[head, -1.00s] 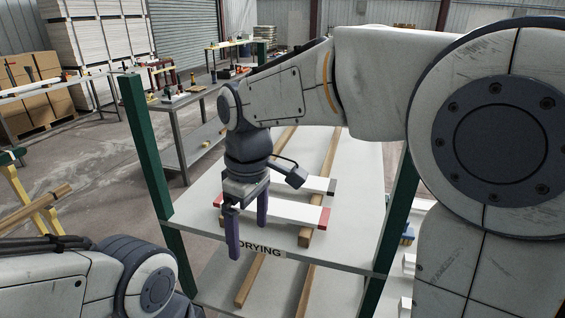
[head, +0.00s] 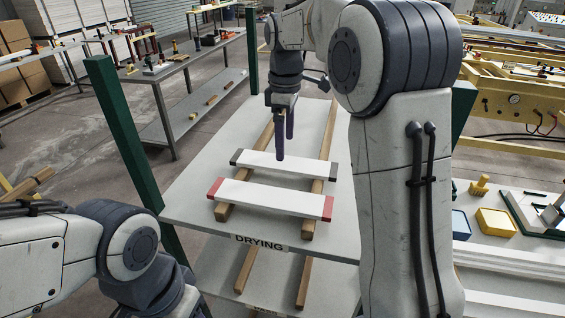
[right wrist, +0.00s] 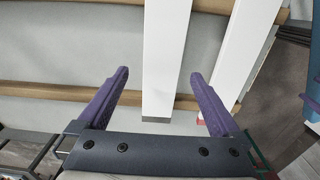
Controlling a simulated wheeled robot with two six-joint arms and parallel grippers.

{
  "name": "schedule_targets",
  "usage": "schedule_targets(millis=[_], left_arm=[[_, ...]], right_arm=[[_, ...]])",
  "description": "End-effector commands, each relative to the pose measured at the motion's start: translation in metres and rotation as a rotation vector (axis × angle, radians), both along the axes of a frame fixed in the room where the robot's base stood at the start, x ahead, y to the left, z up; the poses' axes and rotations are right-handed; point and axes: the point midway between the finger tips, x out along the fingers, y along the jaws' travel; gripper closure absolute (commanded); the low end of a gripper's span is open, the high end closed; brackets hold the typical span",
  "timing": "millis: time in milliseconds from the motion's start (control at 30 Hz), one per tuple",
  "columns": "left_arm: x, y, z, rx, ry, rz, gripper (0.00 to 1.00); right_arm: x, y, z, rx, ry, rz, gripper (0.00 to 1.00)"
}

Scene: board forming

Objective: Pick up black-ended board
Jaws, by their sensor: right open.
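The black-ended board (head: 306,168) is white with dark ends and lies across two wooden rails on the drying shelf (head: 190,205). In the right wrist view it (right wrist: 164,60) runs between my fingers, its dark end towards the gripper's base. My right gripper (head: 285,146) points down, open and empty, above this board near its middle. The two purple fingers also show in the right wrist view (right wrist: 159,74), one on each side of the board with gaps. A red-ended board (head: 270,198) lies nearer, roughly parallel. My left arm shows at lower left, but its gripper fingers do not.
The wooden rails (head: 318,188) bear both boards. A green post (head: 125,140) stands at the shelf's left. A lower shelf with rails lies beneath. A table with a yellow container (head: 495,222) is at right. A long bench (head: 185,65) stands at back left.

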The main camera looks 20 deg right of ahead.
Motion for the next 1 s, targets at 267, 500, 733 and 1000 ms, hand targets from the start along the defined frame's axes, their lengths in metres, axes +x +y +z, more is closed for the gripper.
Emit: schedule_targets(millis=[267,500,733,1000], left_arm=[[0.0,0.0,0.015,0.0,0.0,-0.001,0.5],[0.0,0.0,0.015,0.0,0.0,-0.002,0.5],[0.0,0.0,0.015,0.0,0.0,-0.002,0.5],[0.0,0.0,0.015,0.0,0.0,-0.001,0.5]], right_arm=[[-0.001,0.004,-0.038,0.0,0.004,0.002,0.0],[0.0,0.006,-0.047,0.0,0.0,0.004,0.0],[0.0,0.006,-0.046,0.0,0.0,0.004,0.57],[0.0,0.006,-0.045,0.0,-0.001,0.004,0.91]])
